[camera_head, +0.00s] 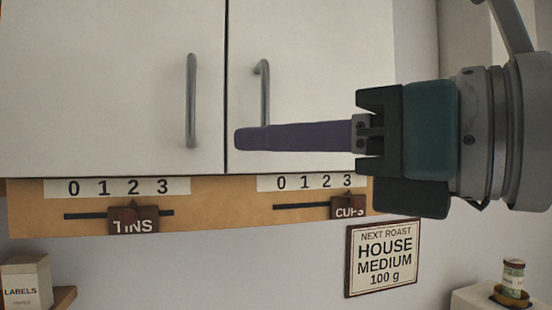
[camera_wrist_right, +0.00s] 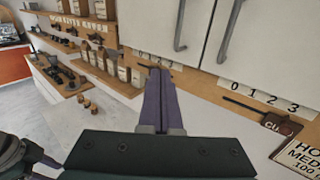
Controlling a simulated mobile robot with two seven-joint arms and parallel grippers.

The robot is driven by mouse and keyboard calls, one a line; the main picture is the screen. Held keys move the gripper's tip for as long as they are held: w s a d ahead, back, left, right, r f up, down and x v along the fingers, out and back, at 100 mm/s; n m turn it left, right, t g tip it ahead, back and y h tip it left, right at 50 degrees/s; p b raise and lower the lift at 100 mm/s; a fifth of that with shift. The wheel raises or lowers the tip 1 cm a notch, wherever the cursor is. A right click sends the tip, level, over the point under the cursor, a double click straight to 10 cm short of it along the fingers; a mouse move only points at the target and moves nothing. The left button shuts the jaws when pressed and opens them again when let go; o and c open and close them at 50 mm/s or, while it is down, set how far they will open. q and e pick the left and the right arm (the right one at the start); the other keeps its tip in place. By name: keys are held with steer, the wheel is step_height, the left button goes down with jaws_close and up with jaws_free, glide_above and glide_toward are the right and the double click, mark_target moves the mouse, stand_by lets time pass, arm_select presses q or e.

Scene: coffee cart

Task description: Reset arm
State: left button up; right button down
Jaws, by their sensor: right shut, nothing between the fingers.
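My right gripper (camera_head: 240,139) comes in from the right in the head view, its purple fingers pointing left in front of the white cabinet doors. In the right wrist view its fingers (camera_wrist_right: 160,75) lie together and hold nothing.
Below the cabinet is a wooden rail with a TINS slider (camera_head: 133,221) near 2 and a CUPS slider (camera_head: 347,207) near 3. A HOUSE MEDIUM sign (camera_head: 382,258) hangs below. A LABELS box (camera_head: 25,283) stands lower left. Shelves with bags (camera_wrist_right: 100,60) show in the wrist view.

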steer(key=s+d+r+m+t+y, duration=0.4)
steer(key=d+r+m+t, duration=0.15)
steer(key=r+m, duration=0.35)
steer(key=w+d+f+m+t+h, duration=0.25)
steer(key=d+f+m+h, duration=0.25)
steer(key=d+m+h, duration=0.55)
steer(key=w+d+f+m+t+h, duration=0.1)
steer(key=d+f+m+t+h, duration=0.3)
steer(key=m+h, duration=1)
steer(key=s+d+f+m+g+y, duration=0.1)
steer(key=s+d+f+m+g, duration=0.1)
steer(key=f+m+g, duration=0.6)
steer(key=s+d+f+m+g+y, duration=0.2)
steer(key=s+f+g, duration=0.1)
steer(key=f, duration=0.9)
steer(key=s+a+f+g+y, duration=0.2)
steer(key=s+a+f+g, duration=0.1)
steer(key=s+f+g, duration=0.4)
steer(key=s+a+f+g+y, duration=0.25)
steer(key=s+f, duration=0.25)
steer(key=s, duration=0.3)
step_height(320, 180, up, 14)
steer(key=t+h+p, duration=0.1)
steer(key=p, duration=1.2)
steer(key=shift+w+d+f+m, duration=0.15)
steer(key=shift+w+f+m, duration=0.05)
steer(key=shift+w+m, duration=0.25)
